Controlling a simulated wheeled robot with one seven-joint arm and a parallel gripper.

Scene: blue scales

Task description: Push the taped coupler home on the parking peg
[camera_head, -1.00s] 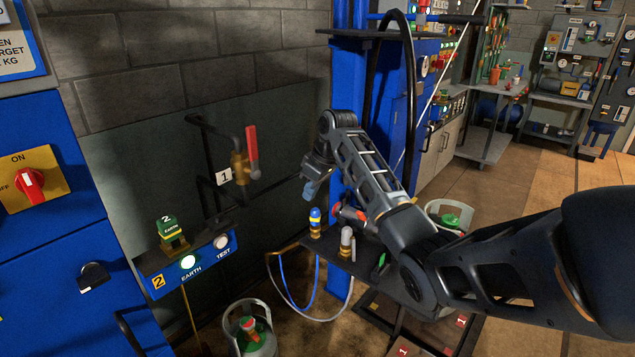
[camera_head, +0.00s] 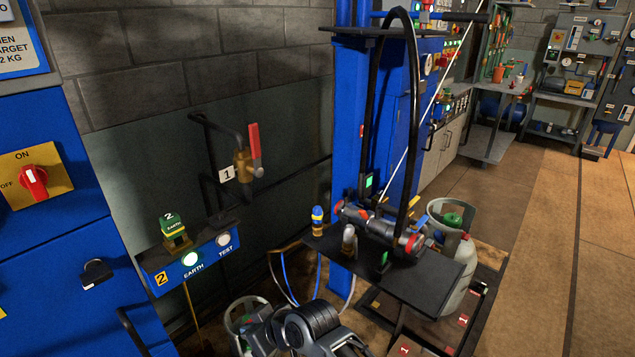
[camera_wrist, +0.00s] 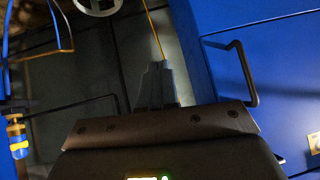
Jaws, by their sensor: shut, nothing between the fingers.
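On the dark shelf (camera_head: 440,281) in the head view, a blue coupler with a yellow band (camera_head: 317,219) stands upright at the left end. A pale grey coupler (camera_head: 349,240) stands to its right. I take the banded one as the taped coupler; its peg is hidden, and I cannot tell how far down it sits. A blue and yellow coupler also shows at the left edge of the wrist view (camera_wrist: 17,138). My gripper (camera_wrist: 158,68) is shut and empty there, well to the right of that coupler. In the head view only part of my arm shows, low in front of the shelf.
A red-handled valve (camera_head: 254,150) is on the wall. A box with EARTH and TEST buttons (camera_head: 205,255) is left of the shelf. A gas cylinder (camera_head: 458,262) stands behind the shelf's right end. Blue and white hoses hang below the couplers. A blue cabinet (camera_wrist: 270,60) is at right.

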